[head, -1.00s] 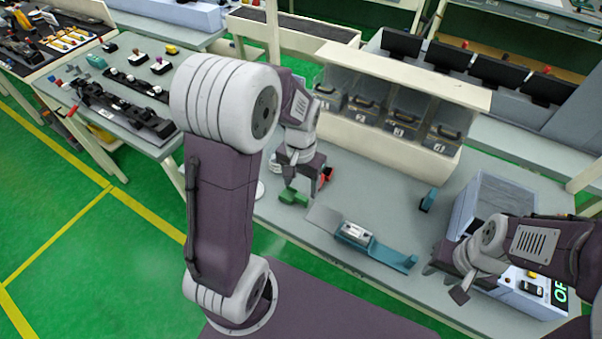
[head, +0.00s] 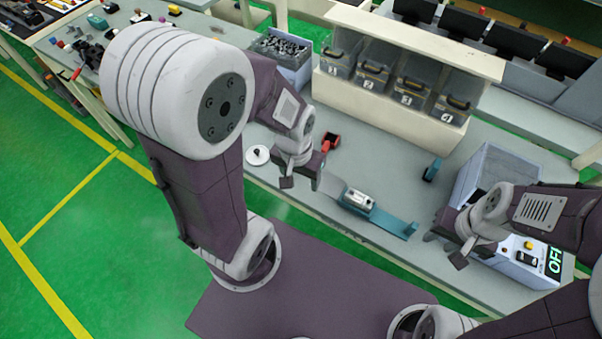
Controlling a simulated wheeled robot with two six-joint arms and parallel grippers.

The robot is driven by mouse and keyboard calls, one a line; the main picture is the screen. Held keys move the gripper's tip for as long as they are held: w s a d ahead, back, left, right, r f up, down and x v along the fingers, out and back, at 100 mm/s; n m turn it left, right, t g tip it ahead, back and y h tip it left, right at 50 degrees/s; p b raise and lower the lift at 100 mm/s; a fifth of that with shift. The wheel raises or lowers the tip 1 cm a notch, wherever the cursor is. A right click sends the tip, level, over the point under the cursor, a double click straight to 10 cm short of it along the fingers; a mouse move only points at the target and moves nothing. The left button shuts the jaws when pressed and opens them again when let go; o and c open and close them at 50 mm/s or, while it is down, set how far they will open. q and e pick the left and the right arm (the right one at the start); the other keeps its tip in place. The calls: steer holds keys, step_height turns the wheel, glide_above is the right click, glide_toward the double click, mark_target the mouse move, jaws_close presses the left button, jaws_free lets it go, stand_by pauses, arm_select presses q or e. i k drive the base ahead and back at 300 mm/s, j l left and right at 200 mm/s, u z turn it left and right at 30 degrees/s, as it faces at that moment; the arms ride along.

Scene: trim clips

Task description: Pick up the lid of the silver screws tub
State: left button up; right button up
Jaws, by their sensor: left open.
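A grey tub of silver screws (head: 280,66) stands at the back left of the bench, its screws showing at the top. A round white disc with a small dark knob (head: 257,155), like a lid, lies flat on the bench in front of it; I cannot tell for sure that it is that tub's lid. My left gripper (head: 302,179) is open above the bench, just right of the disc and apart from it. My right gripper (head: 445,247) is open at the right, by the grey box.
A red item (head: 330,142) lies behind my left gripper. A teal fixture with a pale block (head: 357,200) sits at the bench front. Numbered bins (head: 371,76) stand in a rack behind. A grey box (head: 499,170) with an OFF display is at the right.

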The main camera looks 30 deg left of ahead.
mark_target(257, 156)
steer(key=u, duration=1.2)
